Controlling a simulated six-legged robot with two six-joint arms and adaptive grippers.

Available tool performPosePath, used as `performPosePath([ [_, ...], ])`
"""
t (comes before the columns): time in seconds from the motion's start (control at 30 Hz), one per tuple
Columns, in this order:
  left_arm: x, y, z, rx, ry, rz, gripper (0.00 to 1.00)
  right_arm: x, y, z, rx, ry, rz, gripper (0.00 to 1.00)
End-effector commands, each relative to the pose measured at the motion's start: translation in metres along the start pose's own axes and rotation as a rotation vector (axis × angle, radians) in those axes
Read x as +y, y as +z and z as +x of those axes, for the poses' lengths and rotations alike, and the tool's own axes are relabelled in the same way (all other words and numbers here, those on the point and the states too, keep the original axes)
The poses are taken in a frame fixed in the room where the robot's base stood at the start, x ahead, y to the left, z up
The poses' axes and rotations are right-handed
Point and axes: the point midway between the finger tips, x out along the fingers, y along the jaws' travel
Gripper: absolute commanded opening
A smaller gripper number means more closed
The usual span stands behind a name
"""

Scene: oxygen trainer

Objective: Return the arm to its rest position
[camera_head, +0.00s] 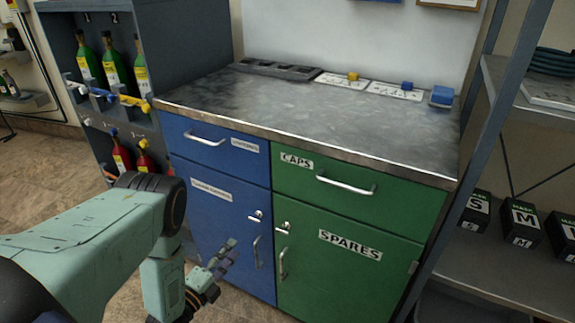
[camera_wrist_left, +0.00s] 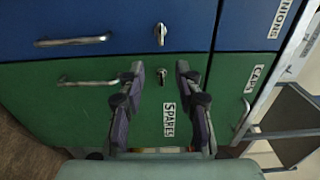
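My left arm comes in from the left in the head view, bent at the elbow. Its left gripper (camera_head: 229,252) hangs low in front of the blue cabinet door (camera_head: 213,222). In the wrist view the left gripper (camera_wrist_left: 158,74) is open, with its two fingers apart and nothing between them. The gripper appears clear of the handles. My right gripper is in neither view.
The metal worktop (camera_head: 300,110) carries a dark tray (camera_head: 280,70), two white cards with small yellow and blue pieces, and a blue box (camera_head: 442,96). A rack of bottles (camera_head: 112,62) stands left. A shelf with black boxes (camera_head: 522,224) stands right. Floor shows at left.

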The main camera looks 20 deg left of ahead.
Motion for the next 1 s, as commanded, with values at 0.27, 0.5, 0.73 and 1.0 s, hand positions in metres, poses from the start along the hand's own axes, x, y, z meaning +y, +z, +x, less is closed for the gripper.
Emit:
performPosePath([
  [0.27,0.01,0.001,0.0,-0.007,0.046,-0.132,0.34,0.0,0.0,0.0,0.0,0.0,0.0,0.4],
  [0.5,0.09,-0.013,-0.062,-0.244,0.45,-0.663,0.34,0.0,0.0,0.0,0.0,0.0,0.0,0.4],
  [0.73,0.124,-0.075,-0.158,-0.68,0.844,-1.155,0.34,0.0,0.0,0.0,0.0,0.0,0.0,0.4],
  [1.0,0.062,-0.145,-0.284,-1.31,1.155,-1.368,0.34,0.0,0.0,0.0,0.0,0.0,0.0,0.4],
])
